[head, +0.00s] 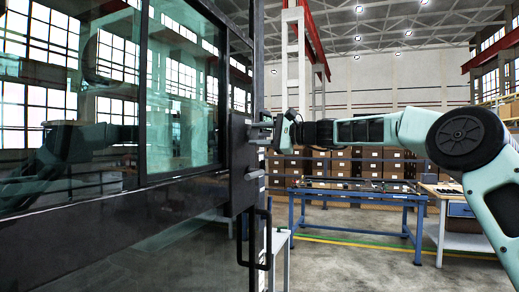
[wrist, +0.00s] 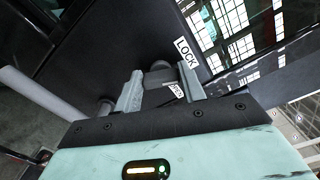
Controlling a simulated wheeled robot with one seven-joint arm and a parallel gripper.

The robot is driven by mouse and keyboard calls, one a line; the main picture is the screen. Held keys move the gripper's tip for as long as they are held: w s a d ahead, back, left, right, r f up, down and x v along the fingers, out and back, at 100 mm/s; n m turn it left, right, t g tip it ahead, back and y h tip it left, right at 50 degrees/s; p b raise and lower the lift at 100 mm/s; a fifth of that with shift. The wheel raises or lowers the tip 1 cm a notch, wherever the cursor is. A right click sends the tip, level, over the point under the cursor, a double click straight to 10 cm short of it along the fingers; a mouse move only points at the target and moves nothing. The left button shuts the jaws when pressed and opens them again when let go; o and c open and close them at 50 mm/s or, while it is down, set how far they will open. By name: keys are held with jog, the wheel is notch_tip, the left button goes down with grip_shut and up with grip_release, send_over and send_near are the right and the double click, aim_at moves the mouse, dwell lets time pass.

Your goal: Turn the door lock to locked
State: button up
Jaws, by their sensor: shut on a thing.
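The dark cab door (head: 160,205) with large glass panes fills the left of the head view. A black lock plate (head: 238,160) sits at its right edge. My gripper (head: 262,134) reaches in from the right at the upper part of this plate. In the wrist view my gripper (wrist: 161,84) has its two grey fingers around the dark door lock knob (wrist: 157,75), closed on it. A white "LOCK" label (wrist: 186,52) is on the plate beside the right finger. A second small label (wrist: 176,90) lies between the fingers; its text is hard to read.
A grey lever (head: 255,174) sticks out below my gripper, and a black pull handle (head: 266,242) is lower on the door. A blue workbench (head: 355,195) and stacked brown boxes (head: 340,165) stand behind. The floor between door and bench looks clear.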

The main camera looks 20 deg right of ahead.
jog(key=shift+f+n+b, duration=0.15)
jog(key=shift+n+b, duration=1.65)
jog(key=shift+n, duration=0.5)
jog(key=o, duration=1)
jog(key=b+v, duration=0.5)
jog(key=v, duration=1.2)
jog(key=shift+s+d, duration=0.1)
jog(key=shift+s, duration=0.1)
